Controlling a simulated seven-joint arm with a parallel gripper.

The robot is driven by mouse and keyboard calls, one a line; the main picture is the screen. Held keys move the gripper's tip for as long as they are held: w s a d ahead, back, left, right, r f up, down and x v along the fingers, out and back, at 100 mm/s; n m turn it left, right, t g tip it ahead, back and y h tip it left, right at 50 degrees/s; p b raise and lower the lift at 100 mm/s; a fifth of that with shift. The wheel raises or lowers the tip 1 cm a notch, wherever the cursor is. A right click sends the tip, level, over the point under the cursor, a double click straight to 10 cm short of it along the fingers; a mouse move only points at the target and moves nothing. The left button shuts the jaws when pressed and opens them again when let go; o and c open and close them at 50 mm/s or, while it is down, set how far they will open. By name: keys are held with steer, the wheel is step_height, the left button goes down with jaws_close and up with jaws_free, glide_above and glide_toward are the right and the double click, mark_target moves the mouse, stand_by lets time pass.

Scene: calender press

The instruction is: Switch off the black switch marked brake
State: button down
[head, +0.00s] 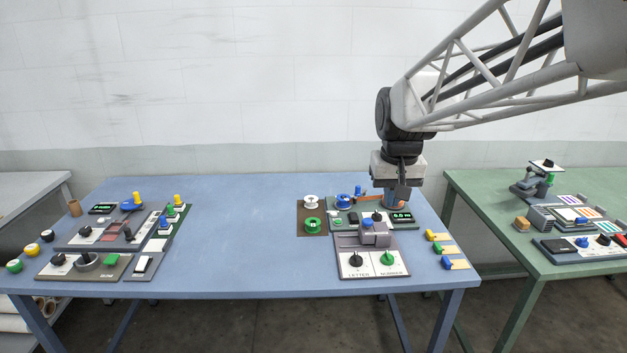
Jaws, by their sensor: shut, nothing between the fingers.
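My gripper (402,198) points down over the back right of the blue table, above the right-hand control panel. Its fingers look closed, with nothing held. No label reading "brake" is legible at this size, so I cannot tell which black control is the brake switch. A black lever-like control (128,233) stands on the left panel group. A black knob (356,259) is on the front right panel, beside a green knob (387,258). Part of the right panel is hidden behind a grey block and my gripper.
The blue table (240,240) is clear in the middle. Green and white spools (312,224) stand left of the right panel. Blue and yellow pieces (440,248) lie to its right. A green table (490,225) with more controls stands at the right.

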steer(key=w+f, duration=0.3)
steer(key=w, duration=1.9)
steer(key=g, duration=0.2)
glide_above(354, 216)
steer(key=w, duration=0.2)
step_height(354, 216, down, 12)
steer(key=shift+w, duration=0.3)
step_height(354, 216, down, 14)
